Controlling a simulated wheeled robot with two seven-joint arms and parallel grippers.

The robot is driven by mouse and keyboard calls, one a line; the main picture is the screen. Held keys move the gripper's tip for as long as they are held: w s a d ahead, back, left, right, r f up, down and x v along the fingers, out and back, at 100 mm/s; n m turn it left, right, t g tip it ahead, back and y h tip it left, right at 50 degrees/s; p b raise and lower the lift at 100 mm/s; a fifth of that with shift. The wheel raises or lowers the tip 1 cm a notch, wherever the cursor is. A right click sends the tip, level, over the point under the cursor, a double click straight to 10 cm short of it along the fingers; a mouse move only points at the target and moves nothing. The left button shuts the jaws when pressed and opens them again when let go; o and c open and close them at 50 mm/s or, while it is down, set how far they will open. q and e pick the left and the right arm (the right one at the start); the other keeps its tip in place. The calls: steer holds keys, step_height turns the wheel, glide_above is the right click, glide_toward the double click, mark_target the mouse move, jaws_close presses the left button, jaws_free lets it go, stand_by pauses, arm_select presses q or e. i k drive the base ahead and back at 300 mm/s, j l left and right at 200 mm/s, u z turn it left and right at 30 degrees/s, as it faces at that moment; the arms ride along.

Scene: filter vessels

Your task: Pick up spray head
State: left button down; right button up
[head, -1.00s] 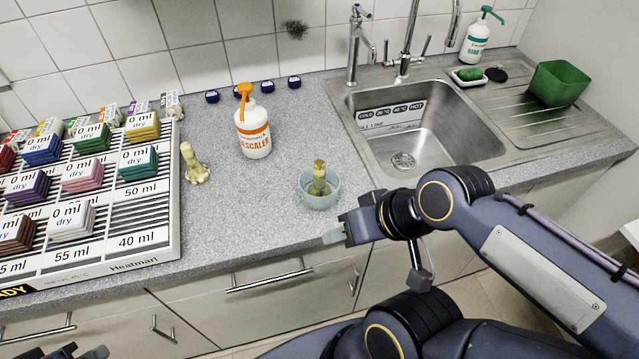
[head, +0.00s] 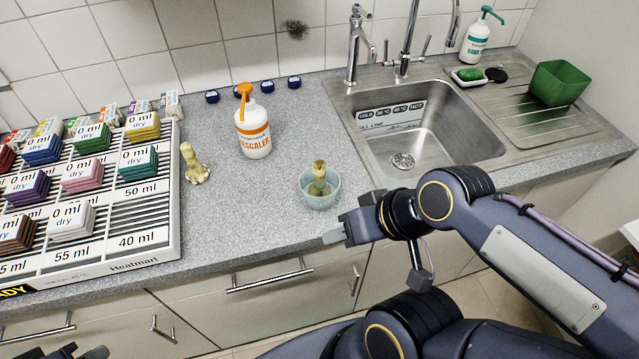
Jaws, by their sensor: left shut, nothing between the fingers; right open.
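A pale yellowish, crusted spray head (head: 194,164) stands on the grey counter to the right of the rack. A similar yellow-green piece (head: 319,178) stands upright inside a small translucent bluish bowl (head: 322,203) near the counter's front edge. I cannot tell which of the two is the task's spray head. My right gripper (head: 334,235) is open and empty just in front of the bowl, at the counter edge. My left gripper (head: 88,354) is shut and empty at the bottom left, mostly cut off by the frame, in front of the counter.
A white descaler bottle (head: 253,134) with an orange top stands behind the bowl. A slanted rack (head: 150,243) of coloured blocks fills the left. A steel sink (head: 440,132) is at the right. Several dark blue caps (head: 267,86) lie by the wall. The counter between is clear.

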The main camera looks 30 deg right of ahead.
mark_target(318, 189)
steer(key=z, duration=1.55)
steer(key=k+l+z, duration=0.1)
steer(key=z, duration=0.2)
steer(key=k+l+z, duration=0.25)
steer(key=k+j, duration=0.05)
